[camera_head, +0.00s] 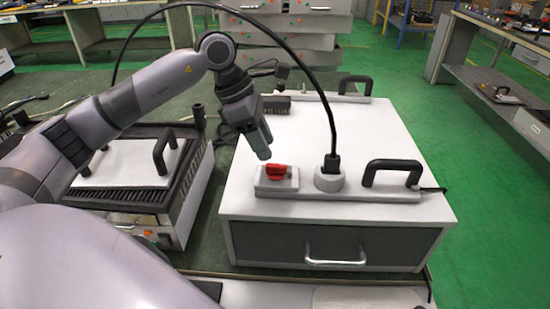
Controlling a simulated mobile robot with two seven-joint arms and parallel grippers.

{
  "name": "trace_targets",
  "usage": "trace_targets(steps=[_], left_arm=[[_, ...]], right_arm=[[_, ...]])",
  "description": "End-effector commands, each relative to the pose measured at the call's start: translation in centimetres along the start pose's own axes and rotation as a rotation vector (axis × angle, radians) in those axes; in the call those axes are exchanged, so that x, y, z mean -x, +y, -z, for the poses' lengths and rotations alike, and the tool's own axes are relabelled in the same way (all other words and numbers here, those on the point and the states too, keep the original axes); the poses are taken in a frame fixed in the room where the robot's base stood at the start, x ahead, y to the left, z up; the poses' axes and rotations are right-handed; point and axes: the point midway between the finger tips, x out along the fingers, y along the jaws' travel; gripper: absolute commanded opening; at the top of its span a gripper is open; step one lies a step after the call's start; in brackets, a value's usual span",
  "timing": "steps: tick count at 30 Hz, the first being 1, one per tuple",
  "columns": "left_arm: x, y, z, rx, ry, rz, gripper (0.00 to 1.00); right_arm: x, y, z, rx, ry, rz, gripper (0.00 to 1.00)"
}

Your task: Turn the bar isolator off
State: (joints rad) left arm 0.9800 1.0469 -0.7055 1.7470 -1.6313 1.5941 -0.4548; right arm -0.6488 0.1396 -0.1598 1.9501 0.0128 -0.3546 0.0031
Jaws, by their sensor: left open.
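The bar isolator is a red rotary knob (277,171) on a small light-grey block (264,186), at the front left of the white box's top. My left gripper (263,155) points down just above and slightly left of the red knob, with a small gap seeming to lie between them. It is seen from the side, so the space between its fingers is hidden, and it holds nothing that I can see. My right gripper does not show.
Beside the knob, a black cable rises from a plug (331,163) in a round socket. Black handles (392,174) stand on the white box (345,130), and its front drawer has a metal handle (335,262). A grill-like unit (125,165) stands at left.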

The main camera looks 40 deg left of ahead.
Motion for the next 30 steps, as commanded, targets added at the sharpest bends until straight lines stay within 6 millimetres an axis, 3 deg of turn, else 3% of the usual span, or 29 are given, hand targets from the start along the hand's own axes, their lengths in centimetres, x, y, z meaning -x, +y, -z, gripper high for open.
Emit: trace_targets(steps=[9,20,22,24,30], left_arm=[[-4.6,-0.1,-0.1,0.001,-0.002,0.005,0.43],[-5.5,-0.1,-0.1,0.0,-0.004,0.003,0.43],[-5.5,-0.1,-0.1,0.0,-0.004,0.003,0.26],[-5.4,-0.1,-0.1,0.0,-0.004,0.004,0.04],[-5.4,-0.1,-0.1,0.001,-0.004,0.003,0.0]], right_arm=[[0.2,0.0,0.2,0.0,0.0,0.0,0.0],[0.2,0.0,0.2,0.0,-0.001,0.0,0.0],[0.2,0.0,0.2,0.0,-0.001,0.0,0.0],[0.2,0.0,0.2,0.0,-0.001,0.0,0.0],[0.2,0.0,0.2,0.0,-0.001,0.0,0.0]])
